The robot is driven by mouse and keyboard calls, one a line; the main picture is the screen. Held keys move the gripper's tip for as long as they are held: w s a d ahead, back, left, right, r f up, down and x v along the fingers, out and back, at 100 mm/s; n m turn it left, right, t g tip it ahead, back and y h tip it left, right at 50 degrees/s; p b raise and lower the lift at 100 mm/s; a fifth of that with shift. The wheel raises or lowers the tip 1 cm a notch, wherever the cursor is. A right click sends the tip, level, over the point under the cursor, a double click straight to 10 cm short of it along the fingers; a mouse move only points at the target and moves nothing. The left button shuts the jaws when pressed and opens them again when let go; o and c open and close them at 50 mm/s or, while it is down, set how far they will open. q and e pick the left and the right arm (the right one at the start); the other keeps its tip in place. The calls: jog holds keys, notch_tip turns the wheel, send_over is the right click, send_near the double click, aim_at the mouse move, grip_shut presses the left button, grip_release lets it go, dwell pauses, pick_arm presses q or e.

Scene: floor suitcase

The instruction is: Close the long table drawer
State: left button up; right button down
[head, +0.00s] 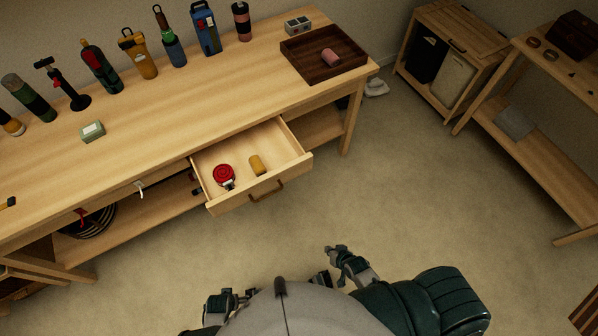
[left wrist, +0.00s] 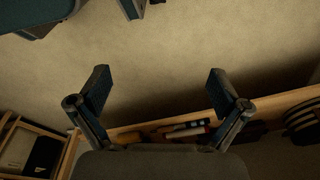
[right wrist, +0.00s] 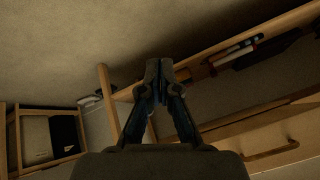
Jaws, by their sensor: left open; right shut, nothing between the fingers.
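The long table (head: 130,150) has a drawer (head: 232,205) pulled out from its front. The drawer's dark handle (head: 266,191) is on its front panel. A red round item (head: 224,176) and a yellow cylinder (head: 257,165) lie inside it. My right gripper (head: 335,252) is apart from the drawer, in front of it and to the right. In the right wrist view the fingers (right wrist: 158,70) are together and empty, with the drawer handle (right wrist: 292,143) at the lower right. My left gripper (left wrist: 158,85) is open and empty in the left wrist view; in the head view it is low, near my body.
Bottles and tools stand along the tabletop's back. A dark tray (head: 322,57) with a pink cylinder (head: 331,57) sits at its right end. A wooden cabinet (head: 452,60) and a shelf (head: 530,130) stand at the right.

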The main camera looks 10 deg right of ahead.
jog(key=w+r+m+t+y+b, duration=0.2)
jog(key=w+r+m+t, duration=0.4)
jog(key=w+r, duration=0.3)
jog(key=m+t+b, duration=0.1)
jog(key=m+t, duration=0.4)
jog(key=m, duration=0.2)
send_near(304, 164)
jog(key=b+x, duration=0.1)
jog(key=x, duration=0.5)
jog(key=shift+w, duration=0.2)
pick_arm(q)
notch_tip(304, 164, up, 13)
jog(key=w, duration=0.2)
jog(key=shift+t, duration=0.3)
pick_arm(e)
jog(key=shift+w+a, duration=0.2)
jog(key=shift+w, duration=0.25)
pick_arm(q)
jog(key=shift+r, duration=0.1)
pick_arm(e)
jog(key=shift+w, duration=0.1)
